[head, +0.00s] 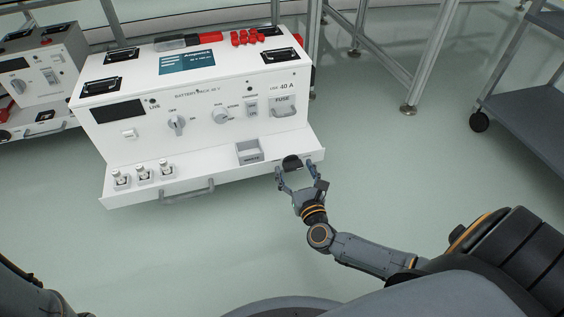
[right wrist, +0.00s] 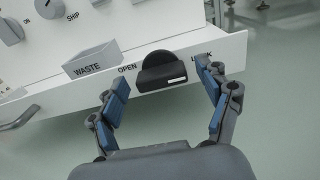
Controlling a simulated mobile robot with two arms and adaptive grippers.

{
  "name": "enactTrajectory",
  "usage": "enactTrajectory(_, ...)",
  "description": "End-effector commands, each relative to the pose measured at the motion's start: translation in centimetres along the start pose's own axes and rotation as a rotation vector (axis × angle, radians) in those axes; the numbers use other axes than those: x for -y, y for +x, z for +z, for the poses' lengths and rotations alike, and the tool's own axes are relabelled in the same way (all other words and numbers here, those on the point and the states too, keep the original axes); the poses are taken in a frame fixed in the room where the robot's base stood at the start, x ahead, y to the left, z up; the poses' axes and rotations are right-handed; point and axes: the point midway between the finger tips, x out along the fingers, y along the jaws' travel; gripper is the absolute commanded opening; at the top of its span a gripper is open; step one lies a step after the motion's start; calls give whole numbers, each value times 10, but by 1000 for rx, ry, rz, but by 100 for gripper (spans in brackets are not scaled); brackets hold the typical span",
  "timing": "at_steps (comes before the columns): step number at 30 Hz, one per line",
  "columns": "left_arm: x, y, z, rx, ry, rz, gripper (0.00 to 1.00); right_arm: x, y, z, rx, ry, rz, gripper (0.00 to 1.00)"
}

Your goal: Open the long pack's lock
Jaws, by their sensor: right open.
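The long white battery pack (head: 150,140) stands at the upper left of the head view, with a shallow front ledge. The lock is a black knob (head: 291,162) at the ledge's right end. In the right wrist view the knob (right wrist: 162,70) sits between the words OPEN and LOCK; a small white mark shows at the right of its bar, on the LOCK side. My right gripper (head: 300,174) is open, its fingers on either side of the knob. In the right wrist view the gripper (right wrist: 162,78) shows a gap between both fingers and the knob. My left gripper is out of view.
A grey WASTE bin (head: 249,152) sits on the ledge left of the knob. Several small fuse-like parts (head: 143,173) stand at its left end, above a grey handle (head: 187,191). A wheeled cart (head: 530,100) is at the right. The floor between is clear.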

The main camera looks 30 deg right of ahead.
Motion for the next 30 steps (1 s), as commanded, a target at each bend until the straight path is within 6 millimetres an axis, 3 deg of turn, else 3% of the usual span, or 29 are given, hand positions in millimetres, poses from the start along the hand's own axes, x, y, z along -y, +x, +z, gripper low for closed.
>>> enactTrajectory(11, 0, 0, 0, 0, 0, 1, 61, 4, 1, 0, 0, 1, -1, 75)
enactTrajectory(19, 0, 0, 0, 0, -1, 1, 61, 4, 1, 0, 0, 1, -2, 23)
enactTrajectory(30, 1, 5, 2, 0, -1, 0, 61, 4, 1, 2, 0, -54, -5, 23)
